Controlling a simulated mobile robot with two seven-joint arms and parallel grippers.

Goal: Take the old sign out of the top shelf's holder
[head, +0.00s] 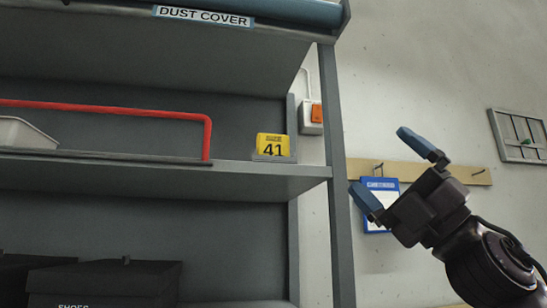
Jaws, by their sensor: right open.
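A yellow sign marked 41 (273,143) stands upright in a small grey holder (273,158) at the right end of the upper shelf (240,174). My right gripper (396,167) is to the right of the shelf's corner post, with its blue-tipped fingers spread and nothing between them. It is well apart from the sign. My left gripper is not in view.
A red rail (120,108) runs along the shelf left of the sign, with a white bin (22,134) behind it. A grey post (338,170) stands between sign and gripper. A DUST COVER label (203,16) is above; black boxes (105,284) are below. A blue clipboard (375,184) hangs behind.

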